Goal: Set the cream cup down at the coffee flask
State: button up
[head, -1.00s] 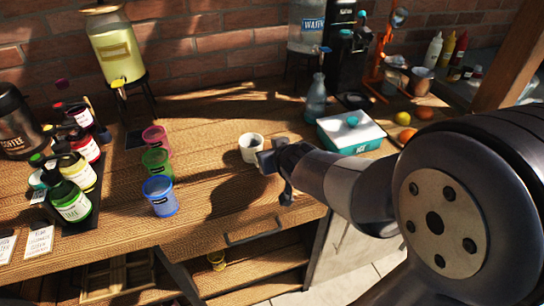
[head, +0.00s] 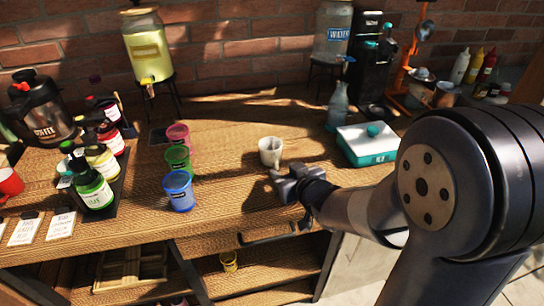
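The cream cup (head: 266,152) stands upright on the wooden table, right of the coloured cups, with its handle showing on its right side. My gripper (head: 279,184) is just in front of the cup, on the near side, and appears apart from it. Its fingers are dark and small here, so I cannot tell how far they are spread. The coffee flask (head: 48,118), dark with a black lid and a COFFEE label, stands at the far left by the brick wall. Bottles partly hide its right side.
Pink (head: 178,134), green (head: 178,158) and blue (head: 179,191) cups stand in a row between cup and flask. A dark tray of bottles (head: 103,209) lies farther left. A red mug (head: 9,183) is at the left edge. A teal-and-white ice box (head: 368,155) stands right.

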aim_at(277, 166)
jog(key=shift+x, duration=2.65)
jog(key=shift+s+f, duration=0.1)
grip_shut()
